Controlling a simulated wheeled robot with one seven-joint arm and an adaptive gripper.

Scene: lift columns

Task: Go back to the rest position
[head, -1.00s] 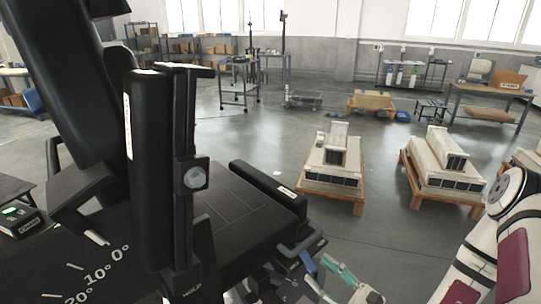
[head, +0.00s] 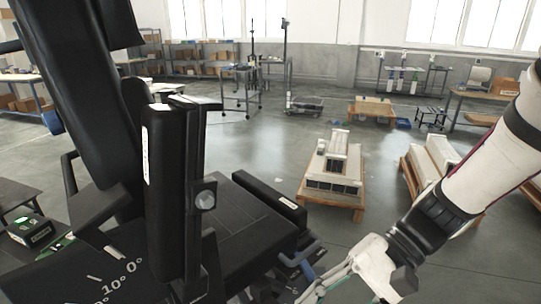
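My white arm enters from the right edge in the head view. Its white wrist (head: 375,268) hangs low at the bottom, just right of a large black padded seat (head: 240,222). Thin teal and white parts of my gripper (head: 322,286) reach left from the wrist, close to the seat's grey tubular frame (head: 300,258). The fingertips are partly cut off or blend with that frame, so I cannot tell whether they are open or hold anything.
A black upright pad (head: 172,190) on a post stands close at left. White column units (head: 333,168) lie on a wooden pallet (head: 330,200) ahead; another such pallet (head: 410,175) is partly behind my arm. Shelves and tables line the back. Grey floor (head: 250,150) between is open.

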